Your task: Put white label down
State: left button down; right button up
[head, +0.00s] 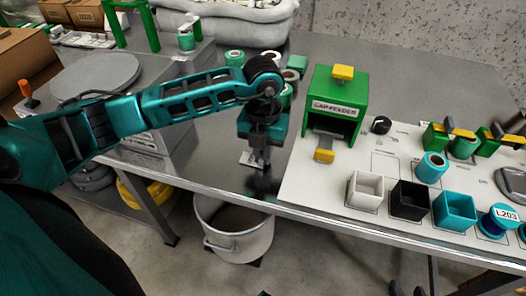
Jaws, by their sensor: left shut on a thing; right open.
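My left gripper (259,163) points down at the metal table (215,150), near its front edge and left of the white board. It is shut on the white label (247,159), a small pale flat piece that shows beside the fingertips. The fingers hide part of the label. The label is at or just above the table surface; I cannot tell whether it touches. My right gripper is not in view.
Right of the gripper stand a green cap feeder (337,97) and a white board (320,185) with white (364,190), black (409,200) and teal (455,209) bins. Tape rolls (289,75) lie behind the gripper. A bucket (233,228) stands below the table edge.

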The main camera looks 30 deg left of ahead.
pick_arm(q)
jog(key=shift+f, duration=0.2)
jog(key=c, duration=1.2)
grip_release()
jog(key=shift+r, duration=0.1)
jog(key=shift+r, duration=0.25)
notch_tip(320, 180, up, 12)
jog(key=p, duration=0.2)
jog(key=shift+f, duration=0.1)
